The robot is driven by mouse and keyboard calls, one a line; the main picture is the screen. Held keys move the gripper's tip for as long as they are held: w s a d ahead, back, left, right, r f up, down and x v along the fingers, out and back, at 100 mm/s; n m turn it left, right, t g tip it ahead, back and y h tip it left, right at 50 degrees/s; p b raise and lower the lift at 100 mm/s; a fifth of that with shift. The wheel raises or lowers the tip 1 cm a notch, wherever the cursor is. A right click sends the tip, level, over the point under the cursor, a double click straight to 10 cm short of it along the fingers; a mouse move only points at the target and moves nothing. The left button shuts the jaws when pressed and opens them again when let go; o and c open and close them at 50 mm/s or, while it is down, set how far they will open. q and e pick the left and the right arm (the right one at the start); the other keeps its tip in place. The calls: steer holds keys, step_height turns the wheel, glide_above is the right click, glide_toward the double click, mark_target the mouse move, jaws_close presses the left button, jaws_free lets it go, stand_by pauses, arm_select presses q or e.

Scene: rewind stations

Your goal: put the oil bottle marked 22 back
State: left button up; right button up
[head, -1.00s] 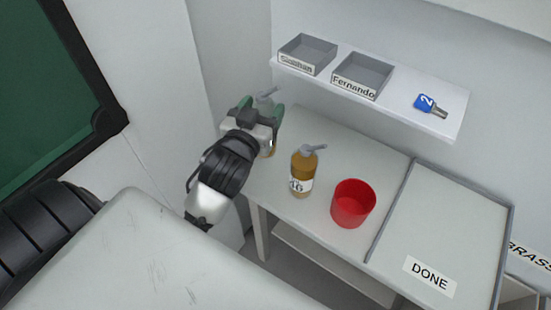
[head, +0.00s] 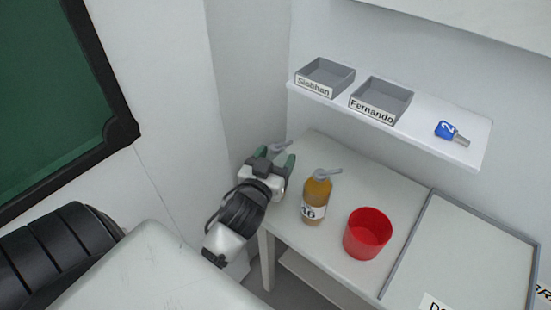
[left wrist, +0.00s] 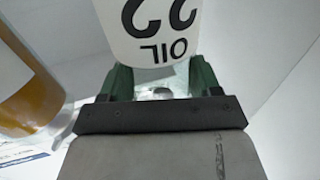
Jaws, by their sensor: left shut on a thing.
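The oil bottle marked 22 (left wrist: 152,32) fills the top of the left wrist view, its white label reading OIL 22 upside down. My left gripper (head: 276,157) is shut on it at the table's left back corner. In the head view only the bottle's grey pump top (head: 281,147) shows above the green fingers; the gripper hides its body. I cannot tell whether its base touches the table (head: 345,168). My right gripper is not in view.
An amber pump bottle marked 16 (head: 316,198) stands just right of my left gripper. A red cup (head: 367,234) and a rimmed tray (head: 470,245) are further right.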

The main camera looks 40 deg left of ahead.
arm_select(q)
steer(key=o, duration=1.5)
steer(key=shift+f, duration=0.1)
steer(key=shift+s, duration=0.1)
steer(key=shift+s+d+b, duration=0.3)
steer(key=shift+s+d, duration=0.1)
steer(key=shift+s, duration=1.55)
steer(key=shift+s+d+b, duration=0.3)
steer(key=shift+s+d, duration=0.05)
steer(key=shift+s, duration=1.55)
steer(key=shift+s+d+b, duration=0.3)
steer(key=shift+s+d, duration=0.1)
steer(key=shift+s, duration=1.55)
